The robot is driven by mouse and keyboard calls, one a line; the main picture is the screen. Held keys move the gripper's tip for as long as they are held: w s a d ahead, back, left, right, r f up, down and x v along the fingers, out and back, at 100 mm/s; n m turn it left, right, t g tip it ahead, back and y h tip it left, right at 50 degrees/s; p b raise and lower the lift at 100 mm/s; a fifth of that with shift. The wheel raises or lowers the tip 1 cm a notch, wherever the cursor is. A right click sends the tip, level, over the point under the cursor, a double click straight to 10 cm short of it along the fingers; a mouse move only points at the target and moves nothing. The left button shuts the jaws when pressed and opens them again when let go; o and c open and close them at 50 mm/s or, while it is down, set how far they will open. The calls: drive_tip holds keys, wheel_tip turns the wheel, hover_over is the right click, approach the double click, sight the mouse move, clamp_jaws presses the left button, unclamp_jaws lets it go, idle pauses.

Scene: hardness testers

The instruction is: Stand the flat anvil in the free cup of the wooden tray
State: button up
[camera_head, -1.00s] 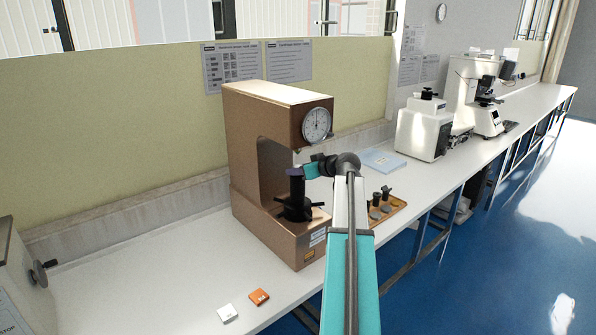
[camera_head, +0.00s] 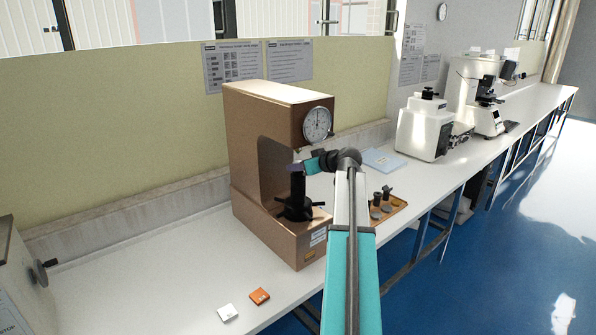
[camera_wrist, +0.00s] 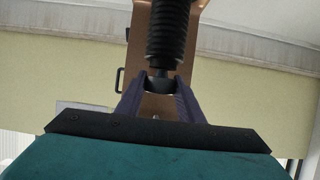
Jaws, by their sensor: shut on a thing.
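My gripper (camera_head: 296,168) is at the top of the black screw column (camera_head: 298,188) in the throat of the brown hardness tester (camera_head: 262,130). In the wrist view its purple fingers (camera_wrist: 158,92) are closed around a small dark piece, the flat anvil (camera_wrist: 159,82). The anvil is in line with the ribbed black screw (camera_wrist: 168,38); I cannot tell whether they touch. The wooden tray (camera_head: 402,204) lies right of the tester, partly behind my arm. It holds several dark stems and grey round pieces; its free cup is not clear.
A dial gauge (camera_head: 317,124) overhangs on the tester's head, close to my gripper. An orange block (camera_head: 259,296) and a white block (camera_head: 227,312) lie at the bench front.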

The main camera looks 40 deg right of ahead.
drive_tip(key=s+b, duration=0.2)
drive_tip(key=s, duration=0.6)
drive_tip(key=shift+a+r+b, duration=0.15)
drive_tip(key=shift+a+b, duration=0.15)
idle(0.3)
